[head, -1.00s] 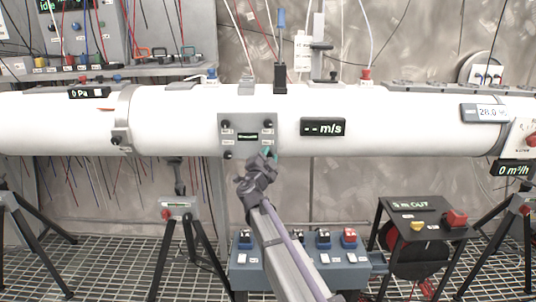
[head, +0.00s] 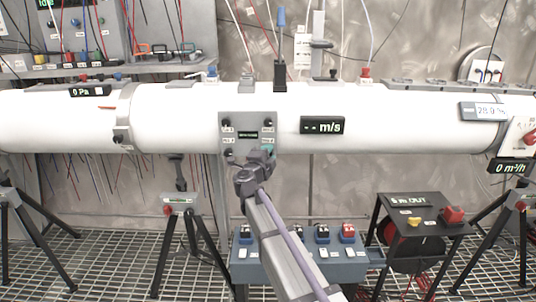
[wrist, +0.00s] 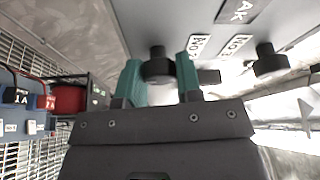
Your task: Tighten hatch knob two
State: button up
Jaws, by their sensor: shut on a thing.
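The hatch is a grey plate (head: 247,117) on the front of the white pipe, with black knobs at its corners. Two upper knobs and the lower left knob (head: 228,152) show in the head view. My gripper (head: 268,149) is at the plate's lower right corner and hides the knob there. In the wrist view, my gripper's (wrist: 158,75) teal fingers stand on either side of a black knob (wrist: 157,62) and are shut on it. Another black knob (wrist: 268,62) is to the right, clear of the fingers.
A blue-grey switch box (head: 300,268) stands below the pipe behind my arm. A cable reel stand (head: 425,215) is to its right, and a tripod (head: 180,210) to its left. A display (head: 322,125) is on the pipe right of the plate.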

jog(key=o, duration=0.9)
jog(key=shift+o, duration=0.2)
jog(key=v, duration=1)
jog(key=shift+s+a+b, duration=0.25)
jog(key=shift+s+b, duration=0.1)
jog(key=shift+b, duration=0.05)
jog(key=shift+f, duration=0.1)
